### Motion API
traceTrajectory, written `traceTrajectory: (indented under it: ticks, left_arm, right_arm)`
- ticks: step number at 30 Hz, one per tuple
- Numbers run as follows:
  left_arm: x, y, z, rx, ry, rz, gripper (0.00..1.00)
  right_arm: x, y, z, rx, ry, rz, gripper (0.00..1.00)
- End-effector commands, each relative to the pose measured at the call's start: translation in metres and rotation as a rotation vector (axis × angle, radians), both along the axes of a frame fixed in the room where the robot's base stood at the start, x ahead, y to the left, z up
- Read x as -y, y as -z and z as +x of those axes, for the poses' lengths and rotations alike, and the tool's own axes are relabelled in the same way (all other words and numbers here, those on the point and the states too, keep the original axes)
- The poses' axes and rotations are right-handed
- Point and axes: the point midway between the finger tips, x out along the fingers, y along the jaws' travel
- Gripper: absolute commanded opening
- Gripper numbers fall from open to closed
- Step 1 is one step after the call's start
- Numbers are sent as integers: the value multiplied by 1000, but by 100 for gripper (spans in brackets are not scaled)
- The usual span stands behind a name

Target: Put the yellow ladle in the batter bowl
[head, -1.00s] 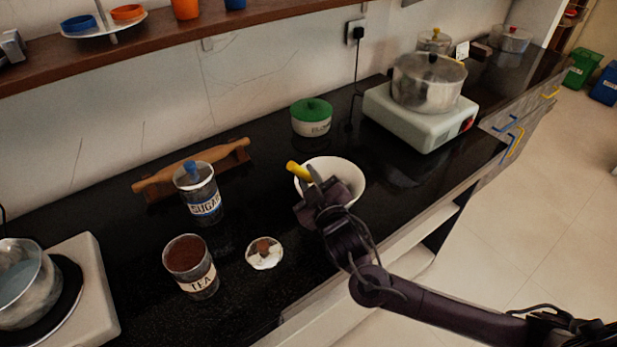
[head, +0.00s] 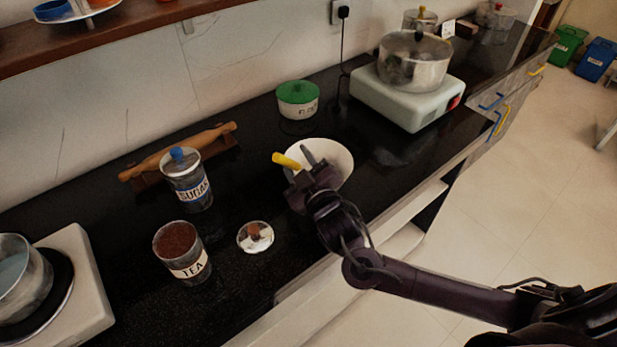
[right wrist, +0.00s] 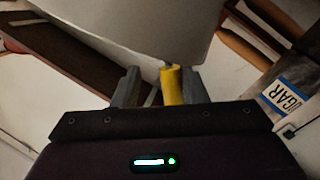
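The white batter bowl (head: 338,160) stands on the black counter, partly hidden behind my right gripper. The yellow ladle (head: 287,160) shows only as a short yellow handle at the bowl's left side; its lower part is hidden. My right gripper (head: 298,168) is at the bowl's near left rim. In the right wrist view its fingers (right wrist: 160,88) stand apart, with the yellow handle (right wrist: 171,84) between them, close to the right finger and clear of the left one. The pale bowl (right wrist: 135,30) fills the area beyond the fingers. My left gripper is not in view.
A sugar jar (head: 187,182), an open tea jar (head: 182,255) and a small round lid (head: 255,237) stand left of the bowl. A green-lidded flour pot (head: 298,101) is behind it. A stove with a steel pot (head: 413,62) is at the back right.

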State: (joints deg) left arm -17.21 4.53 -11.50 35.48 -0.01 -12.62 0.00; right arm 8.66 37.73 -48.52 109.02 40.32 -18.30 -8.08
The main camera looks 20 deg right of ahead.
Motion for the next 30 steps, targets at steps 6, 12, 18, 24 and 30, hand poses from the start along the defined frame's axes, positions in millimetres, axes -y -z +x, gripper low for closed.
traceTrajectory:
  ticks: [6,12,18,24,30]
  left_arm:
    - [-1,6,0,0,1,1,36]
    - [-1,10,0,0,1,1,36]
    - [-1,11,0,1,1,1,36]
    - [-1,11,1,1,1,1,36]
    - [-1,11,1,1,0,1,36]
  right_arm:
    - [4,3,-46,-5,-3,2,39]
    - [9,1,-86,-5,-2,1,39]
    - [11,0,-108,-3,-2,1,39]
    - [12,-1,-112,-1,0,1,39]
    - [12,-1,-111,-1,-1,1,39]
